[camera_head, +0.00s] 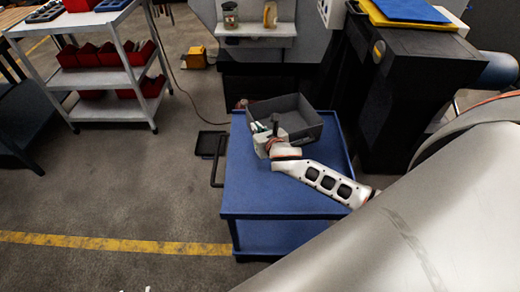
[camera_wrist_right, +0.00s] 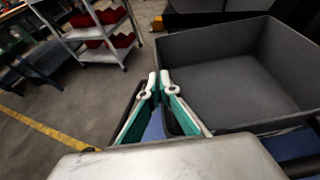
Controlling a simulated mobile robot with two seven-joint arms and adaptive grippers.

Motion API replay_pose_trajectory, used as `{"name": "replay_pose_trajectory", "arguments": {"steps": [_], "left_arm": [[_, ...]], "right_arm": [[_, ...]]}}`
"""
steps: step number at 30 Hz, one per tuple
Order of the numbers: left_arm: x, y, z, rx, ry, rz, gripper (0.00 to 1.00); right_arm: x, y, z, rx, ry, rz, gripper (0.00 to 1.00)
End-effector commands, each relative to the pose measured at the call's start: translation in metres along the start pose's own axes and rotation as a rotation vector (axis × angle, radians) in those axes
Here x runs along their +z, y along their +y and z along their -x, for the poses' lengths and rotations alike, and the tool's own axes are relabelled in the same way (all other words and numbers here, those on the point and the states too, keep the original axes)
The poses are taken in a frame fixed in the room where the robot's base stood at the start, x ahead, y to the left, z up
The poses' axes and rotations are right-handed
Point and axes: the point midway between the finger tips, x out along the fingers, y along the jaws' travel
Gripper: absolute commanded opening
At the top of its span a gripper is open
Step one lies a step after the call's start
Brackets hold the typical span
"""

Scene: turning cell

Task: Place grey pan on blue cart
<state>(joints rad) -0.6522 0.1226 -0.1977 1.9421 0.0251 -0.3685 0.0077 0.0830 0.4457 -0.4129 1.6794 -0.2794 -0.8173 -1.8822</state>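The grey pan (camera_head: 306,129) is an open box at the far end of the blue cart's top. The blue cart (camera_head: 265,195) stands in the middle of the head view. I cannot tell whether the pan rests fully on the cart. My right gripper (camera_head: 266,128) is at the pan's left side. In the right wrist view its teal-padded fingers (camera_wrist_right: 158,82) are close together, with the wall of the pan (camera_wrist_right: 235,85) running between their tips; they look shut on it. The pan's inside looks empty there.
A white shelf rack (camera_head: 105,78) with red bins stands at the upper left. A dark machine (camera_head: 405,95) stands to the right, behind the cart. A black handle (camera_head: 216,160) juts from the cart's left side. The cart's near top is clear apart from my arm above it.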

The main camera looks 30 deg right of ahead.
Motion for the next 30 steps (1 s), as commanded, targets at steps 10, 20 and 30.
{"name": "replay_pose_trajectory", "arguments": {"steps": [10, 20, 30], "left_arm": [[0.003, 0.006, -0.011, 0.015, 0.032, -0.016, 0.40], [0.024, 0.008, -0.020, 0.015, 0.014, -0.016, 0.40], [0.029, 0.009, -0.022, 0.015, 0.010, -0.014, 0.40]], "right_arm": [[-0.065, 0.001, -0.027, 0.000, -0.001, 0.002, 0.00], [-0.099, 0.001, -0.041, -0.001, 0.000, 0.001, 0.00], [-0.108, 0.001, -0.045, 0.001, -0.003, 0.003, 0.00]]}}
